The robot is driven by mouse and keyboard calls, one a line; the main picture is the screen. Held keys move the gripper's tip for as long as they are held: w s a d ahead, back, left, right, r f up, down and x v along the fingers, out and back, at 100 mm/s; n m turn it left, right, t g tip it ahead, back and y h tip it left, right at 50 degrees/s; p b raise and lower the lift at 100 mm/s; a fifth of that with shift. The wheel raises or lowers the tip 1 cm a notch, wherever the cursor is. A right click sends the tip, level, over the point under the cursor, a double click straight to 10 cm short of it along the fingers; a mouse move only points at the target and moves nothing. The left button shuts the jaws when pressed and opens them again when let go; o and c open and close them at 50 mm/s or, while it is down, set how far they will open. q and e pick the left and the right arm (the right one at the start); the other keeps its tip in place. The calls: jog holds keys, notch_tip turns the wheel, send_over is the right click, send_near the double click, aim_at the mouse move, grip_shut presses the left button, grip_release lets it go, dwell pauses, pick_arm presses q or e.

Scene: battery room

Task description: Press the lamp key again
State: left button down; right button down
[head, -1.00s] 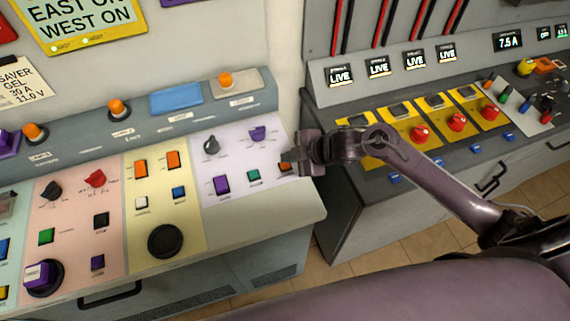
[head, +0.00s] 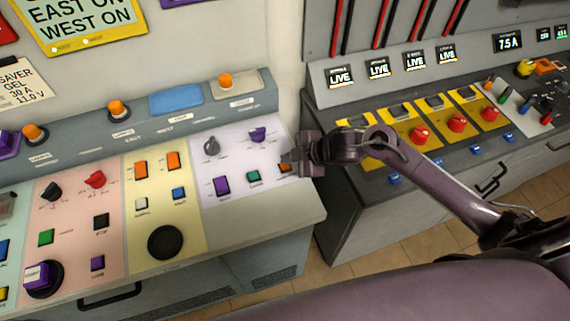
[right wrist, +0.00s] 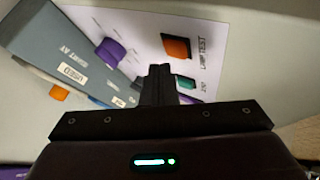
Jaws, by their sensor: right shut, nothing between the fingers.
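The lamp key is an orange square key (right wrist: 177,47) in a dark frame, marked "LAMP TEST" in the right wrist view. It sits on the pale lilac panel (head: 222,159). In the head view the key (head: 284,168) is partly covered by my right gripper (head: 291,162). My right gripper is shut and empty, pointing down at the panel. In the right wrist view its fingertips (right wrist: 159,70) show just below the key in the picture; I cannot tell whether they touch anything. The key's face is unlit as far as I can tell. My left gripper is not in view.
A green key (head: 253,176) and a purple key (head: 221,186) lie left of the lamp key. A purple knob (head: 257,134) and a grey knob (head: 211,146) are behind. The dark console with red knobs (head: 420,134) stands right, past a gap.

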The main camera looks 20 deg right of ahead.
aim_at(289, 167)
dwell(0.7)
jog(key=shift+f, duration=0.45)
jog(key=shift+f+b, duration=0.5)
jog(key=shift+b, duration=0.05)
dwell(0.6)
jog(key=shift+r+p, duration=0.85)
jog(key=shift+r, duration=0.05)
notch_tip(289, 167, up, 5)
jog(key=p, duration=0.4)
jog(key=shift+r+p, duration=0.1)
jog(key=shift+p, duration=0.3)
